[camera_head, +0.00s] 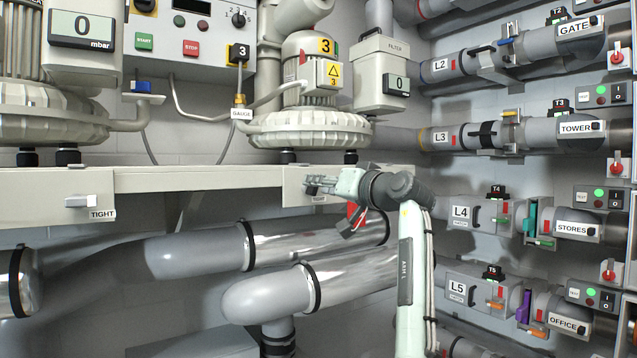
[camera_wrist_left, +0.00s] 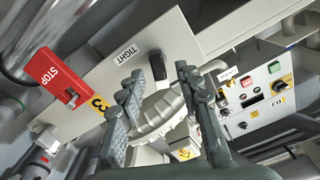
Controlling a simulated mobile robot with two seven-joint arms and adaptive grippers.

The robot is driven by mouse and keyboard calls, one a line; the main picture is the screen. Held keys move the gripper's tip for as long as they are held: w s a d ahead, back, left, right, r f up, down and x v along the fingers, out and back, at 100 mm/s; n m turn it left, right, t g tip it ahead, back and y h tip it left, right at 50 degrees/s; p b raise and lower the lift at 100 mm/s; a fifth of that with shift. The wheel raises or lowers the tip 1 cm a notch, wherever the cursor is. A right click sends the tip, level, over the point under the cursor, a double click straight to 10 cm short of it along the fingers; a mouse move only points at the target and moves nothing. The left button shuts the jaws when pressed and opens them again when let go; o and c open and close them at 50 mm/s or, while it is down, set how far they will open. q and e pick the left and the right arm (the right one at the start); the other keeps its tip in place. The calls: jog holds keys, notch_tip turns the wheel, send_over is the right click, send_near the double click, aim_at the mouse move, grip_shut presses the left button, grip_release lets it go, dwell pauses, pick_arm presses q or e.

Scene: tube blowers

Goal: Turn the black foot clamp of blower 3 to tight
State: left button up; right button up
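Blower 3 (camera_head: 309,128) stands on the bench in the head view, with a yellow 3 plate on its motor. My left gripper (camera_head: 310,185) is at the bench's front face below it and partly covers a TIGHT label. In the left wrist view the black foot clamp (camera_wrist_left: 157,66) is on the pale bench face beside the TIGHT label (camera_wrist_left: 126,53). My left gripper (camera_wrist_left: 162,75) is open, its fingertips on either side of the clamp handle in the picture. I cannot tell whether they touch it. My right gripper is not in view.
A red STOP lever (camera_wrist_left: 58,74) hangs close to the left gripper. Another clamp with a grey handle (camera_head: 82,201) is on the bench face at left. Large metal pipes (camera_head: 270,295) run below the bench. Labelled pipe lines (camera_head: 470,138) fill the right wall.

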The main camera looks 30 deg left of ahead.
pick_arm(q)
jog(key=shift+w+a, duration=0.25)
jog(key=shift+a, duration=0.4)
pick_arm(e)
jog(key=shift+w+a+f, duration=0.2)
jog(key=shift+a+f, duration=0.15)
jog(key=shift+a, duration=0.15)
pick_arm(q)
grip_shut()
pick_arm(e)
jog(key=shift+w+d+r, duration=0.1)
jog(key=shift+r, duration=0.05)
